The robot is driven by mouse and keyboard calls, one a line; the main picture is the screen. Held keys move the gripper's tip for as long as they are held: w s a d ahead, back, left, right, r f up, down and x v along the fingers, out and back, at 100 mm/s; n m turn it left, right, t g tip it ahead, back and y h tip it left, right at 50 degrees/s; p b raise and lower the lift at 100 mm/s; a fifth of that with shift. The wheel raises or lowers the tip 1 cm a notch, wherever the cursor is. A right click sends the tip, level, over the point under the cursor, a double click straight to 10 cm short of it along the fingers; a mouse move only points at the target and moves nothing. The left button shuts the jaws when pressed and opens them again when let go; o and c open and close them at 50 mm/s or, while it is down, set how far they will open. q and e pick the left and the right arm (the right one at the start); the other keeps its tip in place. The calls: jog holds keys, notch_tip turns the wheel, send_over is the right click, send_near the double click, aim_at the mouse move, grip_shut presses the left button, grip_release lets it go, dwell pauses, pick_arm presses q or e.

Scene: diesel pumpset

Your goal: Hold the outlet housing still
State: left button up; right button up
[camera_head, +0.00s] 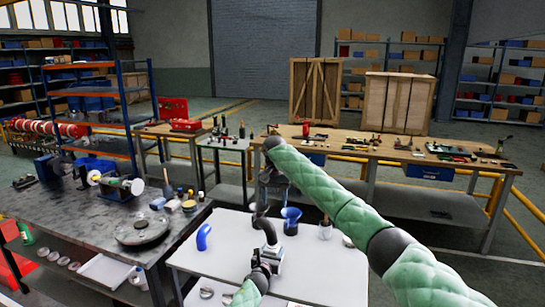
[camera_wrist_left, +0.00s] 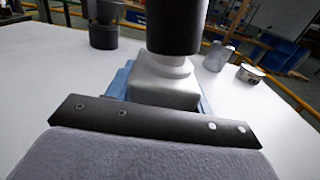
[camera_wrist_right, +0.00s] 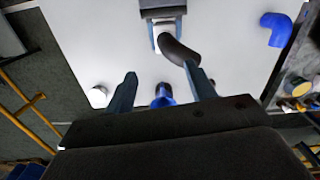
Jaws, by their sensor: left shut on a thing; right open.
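The outlet housing, a silver block (camera_wrist_left: 165,82), is at the white table with a black bent pipe (camera_wrist_left: 174,25) standing on its top. It shows in the head view (camera_head: 269,257), partly hidden by my left gripper. My left gripper (camera_head: 265,266) is shut on the housing; its blue fingers show behind and beside the block in the left wrist view. My right gripper (camera_wrist_right: 160,88) is open and empty above the table. In the right wrist view its right finger overlaps the end of the black pipe (camera_wrist_right: 178,50); I cannot tell whether they touch.
A blue elbow pipe (camera_head: 203,237) lies left on the white table (camera_head: 225,255). A dark workbench (camera_head: 90,215) with a round disc adjoins on the left.

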aim_at(271, 225)
jog(key=f+n, duration=0.2)
jog(key=f+n+t, duration=0.1)
jog(key=f+n, duration=0.1)
jog(key=f+n+t, duration=0.1)
jog(key=f+n, duration=0.1)
jog(key=n, duration=0.1)
jog(key=shift+s+a+y, duration=0.3)
jog(key=shift+y, duration=0.1)
jog(key=n, duration=0.2)
jog(key=shift+w+a+n+t, duration=0.1)
jog(key=shift+w+n+t, duration=0.2)
jog(key=shift+w+a+f, duration=0.1)
jog(key=shift+w+f, duration=0.15)
jog(key=shift+f, duration=1.2)
jog(key=shift+w+a+f, duration=0.15)
jog(key=shift+w+f, duration=0.1)
jog(key=shift+f, duration=1.25)
jog(key=shift+w+a+f, duration=0.1)
jog(key=shift+w+f, duration=0.15)
jog(key=shift+f, duration=1.2)
jog(key=shift+c, duration=0.4)
grip_shut()
jog(key=shift+r, duration=0.1)
